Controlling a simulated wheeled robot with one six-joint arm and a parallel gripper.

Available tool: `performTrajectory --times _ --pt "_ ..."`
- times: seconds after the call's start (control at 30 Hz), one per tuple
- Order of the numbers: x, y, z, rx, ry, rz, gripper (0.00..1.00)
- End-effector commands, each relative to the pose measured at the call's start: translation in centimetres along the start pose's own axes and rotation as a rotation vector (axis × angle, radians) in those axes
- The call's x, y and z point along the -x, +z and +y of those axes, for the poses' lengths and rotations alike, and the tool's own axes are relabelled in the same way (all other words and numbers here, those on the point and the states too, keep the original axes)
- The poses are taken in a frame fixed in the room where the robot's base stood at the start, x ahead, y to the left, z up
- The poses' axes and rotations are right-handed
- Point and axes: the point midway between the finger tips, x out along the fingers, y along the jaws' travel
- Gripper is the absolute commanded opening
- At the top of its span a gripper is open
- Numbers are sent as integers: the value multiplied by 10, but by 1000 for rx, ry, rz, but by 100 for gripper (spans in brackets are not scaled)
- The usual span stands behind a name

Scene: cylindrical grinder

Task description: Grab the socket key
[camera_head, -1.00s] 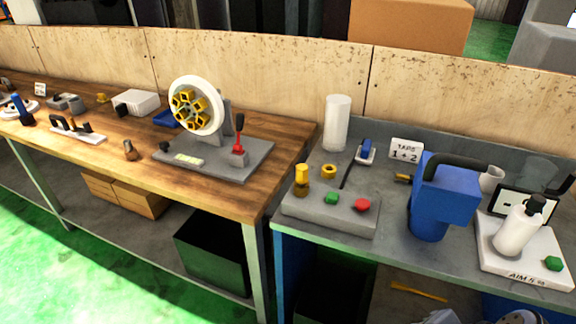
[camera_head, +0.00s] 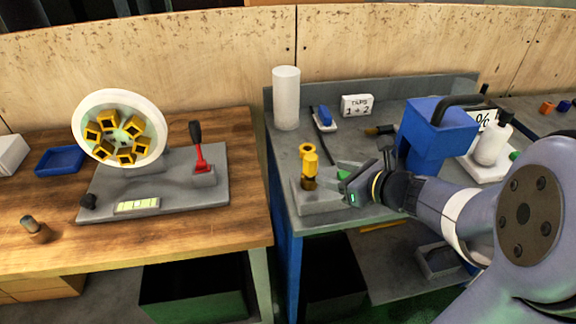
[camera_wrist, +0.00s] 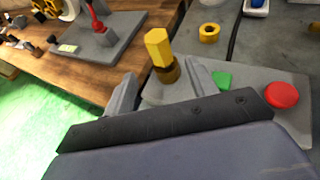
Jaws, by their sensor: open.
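A yellow hex-shaped piece (camera_head: 310,167) with a darker brass base, which looks like the socket key, stands upright on the grey block (camera_head: 306,203) at the front left of the grey bench. In the wrist view the key (camera_wrist: 157,46) shows ahead of my gripper (camera_wrist: 162,72), in the gap between its two fingers. My gripper (camera_head: 333,176) is open and empty, just to the right of the key in the head view. I cannot tell whether a finger touches it. My gripper partly hides the block and its buttons in the head view.
The green button (camera_wrist: 223,80) and red button (camera_wrist: 282,95) sit on the block close to the right finger. A yellow ring nut (camera_wrist: 209,32) lies behind. A blue machine (camera_head: 438,135) and a white cylinder (camera_head: 286,98) stand on the bench. The wooden bench is left.

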Motion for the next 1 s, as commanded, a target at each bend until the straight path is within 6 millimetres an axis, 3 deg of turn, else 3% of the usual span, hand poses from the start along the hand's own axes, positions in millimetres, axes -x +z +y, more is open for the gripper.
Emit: performTrajectory --times 0.33,1.0 --pt "-44 0 -2 -19 -3 -6 55" --pt "-109 2 -2 -16 -6 -7 55"
